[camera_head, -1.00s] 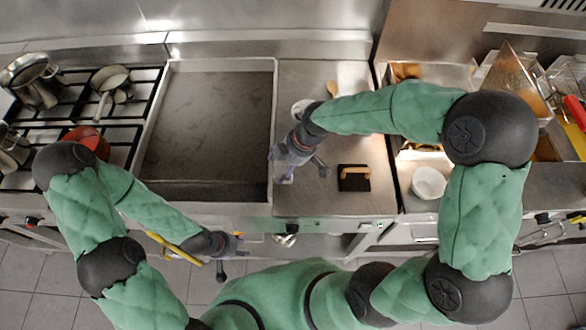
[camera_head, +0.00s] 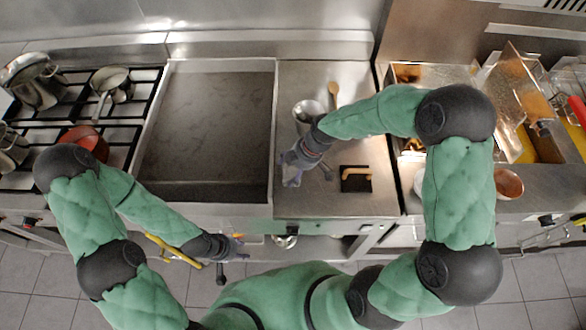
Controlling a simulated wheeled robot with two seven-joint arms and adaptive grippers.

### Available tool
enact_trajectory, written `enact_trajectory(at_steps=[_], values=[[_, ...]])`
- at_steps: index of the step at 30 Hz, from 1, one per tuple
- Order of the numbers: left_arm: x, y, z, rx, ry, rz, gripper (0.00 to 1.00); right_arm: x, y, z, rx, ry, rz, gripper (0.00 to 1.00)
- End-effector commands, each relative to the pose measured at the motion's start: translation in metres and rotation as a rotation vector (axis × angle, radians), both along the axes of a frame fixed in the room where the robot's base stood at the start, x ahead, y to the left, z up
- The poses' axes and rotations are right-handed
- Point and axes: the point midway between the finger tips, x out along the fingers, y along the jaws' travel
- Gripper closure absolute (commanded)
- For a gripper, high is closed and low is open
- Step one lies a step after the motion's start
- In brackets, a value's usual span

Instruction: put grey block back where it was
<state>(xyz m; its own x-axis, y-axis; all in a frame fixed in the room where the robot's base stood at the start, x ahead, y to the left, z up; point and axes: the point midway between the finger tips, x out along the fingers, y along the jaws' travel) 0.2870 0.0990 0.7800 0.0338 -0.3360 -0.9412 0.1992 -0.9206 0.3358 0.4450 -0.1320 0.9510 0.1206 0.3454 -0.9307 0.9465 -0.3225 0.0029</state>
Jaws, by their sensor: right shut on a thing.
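My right gripper (camera_head: 291,172) is over the steel counter (camera_head: 340,212), just right of the dark griddle, pointing down and left. It is shut on a small pale grey piece (camera_head: 291,179), which I take to be the grey block; the fingers and wrist hide much of it. I cannot tell whether the piece touches the counter. My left gripper (camera_head: 240,248) is low, in front of the cooker's front edge and away from the block; its fingers are too small to judge.
The griddle (camera_head: 208,130) is bare. A copper bowl (camera_head: 508,184) sits far right.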

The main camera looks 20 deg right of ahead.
Motion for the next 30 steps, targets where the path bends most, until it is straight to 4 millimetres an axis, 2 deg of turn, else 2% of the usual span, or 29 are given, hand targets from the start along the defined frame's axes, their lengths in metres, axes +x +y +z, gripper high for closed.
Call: enact_trajectory(at_steps=[4, 5, 7, 22, 26, 30], values=[[0.0, 0.0, -0.004, 0.0, 0.0, 0.0, 0.6, 0.0, 0.0, -0.003, 0.0, -0.001, 0.0, 0.69], [0.0, 0.0, -0.004, 0.0, 0.0, 0.0, 0.6, 0.0, 0.0, -0.003, 0.0, 0.0, 0.0, 0.21], [0.0, 0.0, -0.003, 0.0, 0.0, 0.0, 0.6, 0.0, 0.0, -0.002, 0.0, 0.001, 0.0, 0.02], [0.0, 0.0, 0.002, 0.0, 0.0, 0.0, 0.6, 0.0, 0.0, 0.002, 0.0, 0.0, 0.0, 0.0], [0.0, 0.0, 0.003, 0.0, 0.0, 0.0, 0.6, -0.001, -0.007, 0.019, 0.0, -0.004, -0.001, 0.0], [0.0, 0.0, 0.007, 0.0, 0.0, 0.0, 0.6, -0.004, -0.016, 0.046, -0.001, -0.005, -0.002, 0.0]])
